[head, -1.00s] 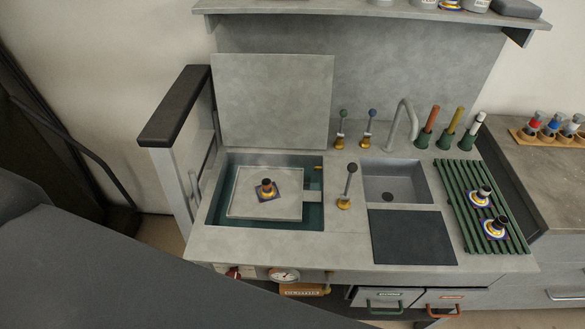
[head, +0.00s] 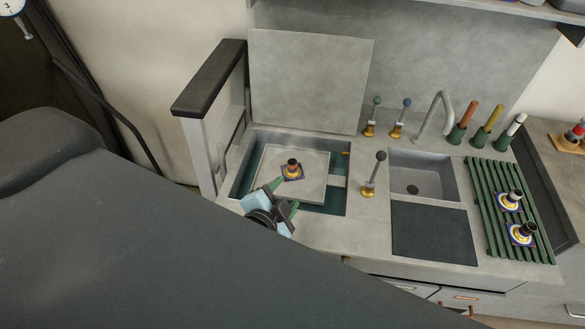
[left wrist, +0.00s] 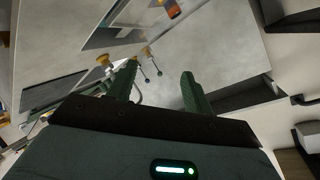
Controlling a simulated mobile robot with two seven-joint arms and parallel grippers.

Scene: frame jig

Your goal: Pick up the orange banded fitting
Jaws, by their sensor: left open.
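The orange banded fitting (head: 291,165) is dark with an orange band. It stands upright on a small blue patterned pad on the light grey plate (head: 312,160) in the sunken teal well at the left of the worktop. My left gripper (head: 285,196) is open and empty, in front of the fitting and apart from it, over the well's front edge. In the left wrist view, its two green fingers (left wrist: 158,82) are spread, and the fitting (left wrist: 173,9) shows cut off at the top edge. My right gripper is not in view.
A raised grey lid (head: 310,80) stands behind the well, and a black-topped post (head: 210,78) at its left. Two other fittings (head: 510,201) sit on a green slatted rack (head: 480,195).

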